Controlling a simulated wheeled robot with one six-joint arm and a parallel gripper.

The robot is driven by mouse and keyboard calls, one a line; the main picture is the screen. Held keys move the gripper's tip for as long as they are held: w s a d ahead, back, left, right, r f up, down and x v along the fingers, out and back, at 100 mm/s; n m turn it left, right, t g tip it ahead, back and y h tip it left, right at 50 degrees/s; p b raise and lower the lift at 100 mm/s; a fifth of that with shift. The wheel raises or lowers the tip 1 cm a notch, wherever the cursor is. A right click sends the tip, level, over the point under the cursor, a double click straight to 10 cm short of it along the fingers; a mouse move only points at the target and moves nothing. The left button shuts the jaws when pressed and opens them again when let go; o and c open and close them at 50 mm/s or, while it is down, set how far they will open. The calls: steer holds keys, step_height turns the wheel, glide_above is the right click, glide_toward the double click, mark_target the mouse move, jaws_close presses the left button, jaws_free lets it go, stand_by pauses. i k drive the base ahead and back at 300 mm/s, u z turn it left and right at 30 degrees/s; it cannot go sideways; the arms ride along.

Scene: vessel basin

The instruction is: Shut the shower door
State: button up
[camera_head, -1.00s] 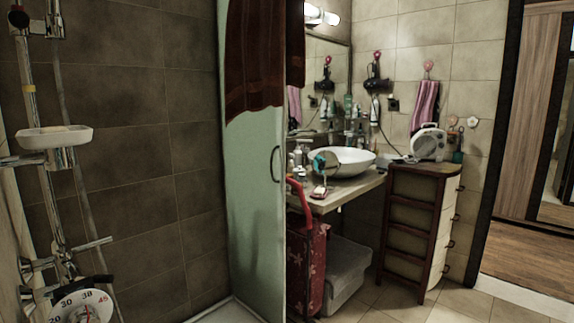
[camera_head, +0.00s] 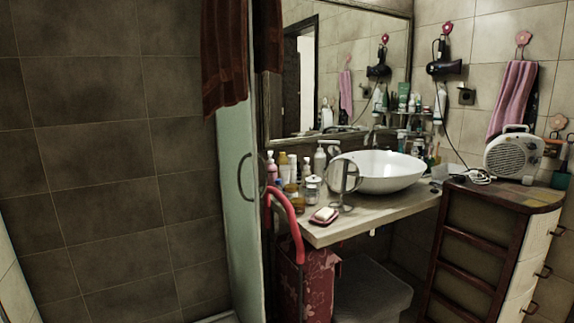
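The shower door (camera_head: 237,235) is a pale frosted glass panel left of the middle of the head view. I see it at a steep angle, as a narrow upright strip. A dark curved handle (camera_head: 247,177) is on its right edge. A dark red towel (camera_head: 224,60) hangs over its upper part and hides the top. The tiled shower wall (camera_head: 100,180) shows openly to the left of the door. The door's lower end is cut off by the picture edge. My gripper is not in view.
A countertop (camera_head: 350,221) with a white basin (camera_head: 385,172) stands right of the door. A red trolley bag (camera_head: 308,280) and a grey bin (camera_head: 370,292) are below it. A drawer cabinet (camera_head: 480,240) stands at the right. Little floor shows.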

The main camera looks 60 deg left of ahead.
mark_target(237, 124)
steer(key=i, duration=0.95)
steer(key=u, duration=3.3)
steer(key=i, duration=0.5)
steer(key=u, duration=0.05)
